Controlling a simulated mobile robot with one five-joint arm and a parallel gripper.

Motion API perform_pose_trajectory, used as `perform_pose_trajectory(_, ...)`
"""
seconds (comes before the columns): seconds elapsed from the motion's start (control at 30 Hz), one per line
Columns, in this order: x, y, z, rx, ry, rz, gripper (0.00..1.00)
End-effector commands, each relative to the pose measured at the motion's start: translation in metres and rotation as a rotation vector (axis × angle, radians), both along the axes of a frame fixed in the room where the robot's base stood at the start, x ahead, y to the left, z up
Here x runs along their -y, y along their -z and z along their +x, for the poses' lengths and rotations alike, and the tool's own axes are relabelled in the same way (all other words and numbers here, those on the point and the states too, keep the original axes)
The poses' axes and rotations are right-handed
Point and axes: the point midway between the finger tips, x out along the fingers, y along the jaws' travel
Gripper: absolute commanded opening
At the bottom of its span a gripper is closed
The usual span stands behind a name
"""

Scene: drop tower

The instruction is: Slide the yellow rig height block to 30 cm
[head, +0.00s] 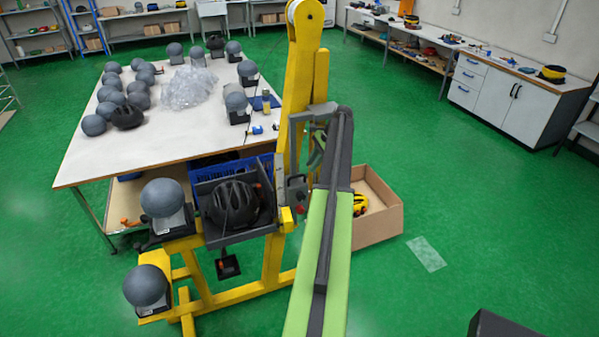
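The yellow rig's tower (303,75) rises in the middle of the head view, with a pulley wheel at its top. A small yellow block (286,219) sits beside the helmet carriage, low on the tower. I cannot tell whether this is the height block, and no 30 cm mark is readable. A black helmet (230,203) rests in the dark carriage (209,238). My green and dark arm crosses in front of the tower's right side. My gripper (317,148) appears beside the tower near a grey bracket (300,118); its fingers are too small and partly hidden to read.
A white table (95,172) at left holds grey headforms, a black helmet and clear wrap. Two headforms (162,198) (146,286) stand on the rig's left. A cardboard box (375,228) with a yellow helmet lies right of my arm. The green floor at right is mostly clear.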

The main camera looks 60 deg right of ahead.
Motion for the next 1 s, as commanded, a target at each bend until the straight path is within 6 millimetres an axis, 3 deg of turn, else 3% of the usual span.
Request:
perform_pose_trajectory(0.13, -0.018, 0.004, 0.033, 0.000, -0.003, 0.000, 0.22)
perform_pose_trajectory(0.2, -0.019, 0.027, 0.035, 0.000, -0.001, 0.000, 0.22)
perform_pose_trajectory(0.33, -0.023, 0.041, 0.042, 0.000, 0.000, 0.000, 0.22)
perform_pose_trajectory(0.77, -0.025, 0.045, 0.046, 0.000, 0.000, 0.000, 0.22)
perform_pose_trajectory(0.93, -0.025, 0.045, 0.046, 0.000, 0.000, 0.000, 0.00)
perform_pose_trajectory(1.0, -0.025, 0.045, 0.046, 0.000, 0.000, 0.000, 0.00)
